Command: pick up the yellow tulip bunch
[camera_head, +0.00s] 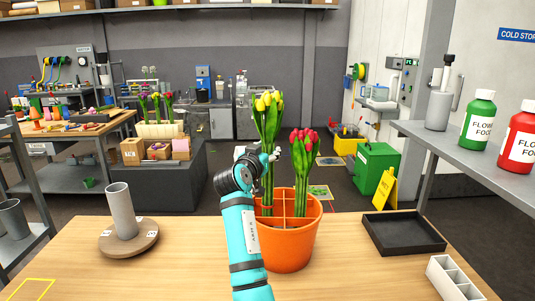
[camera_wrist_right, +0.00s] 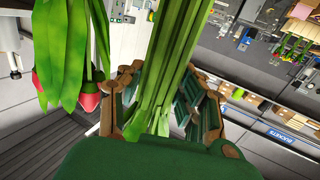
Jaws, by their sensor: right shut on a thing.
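The yellow tulip bunch (camera_head: 267,112) stands upright, its stems reaching down to the back left of the divided orange pot (camera_head: 287,255). My right gripper (camera_head: 268,159) is at its stems, below the yellow blooms. In the right wrist view the fingers (camera_wrist_right: 165,100) are shut around the green stems (camera_wrist_right: 172,65). My arm hides part of the pot's left side, and I cannot tell whether the stem ends touch the pot's bottom. The red tulip bunch (camera_head: 304,165) stands in the pot just to the right; it also shows in the wrist view (camera_wrist_right: 66,50). My left gripper is not in view.
On the wooden table, a grey tube (camera_head: 121,210) stands on a round wooden base (camera_head: 128,243) at left. A black tray (camera_head: 405,236) and a white divided box (camera_head: 455,281) are at right. Bottles (camera_head: 478,120) stand on the right shelf. The table between pot and base is clear.

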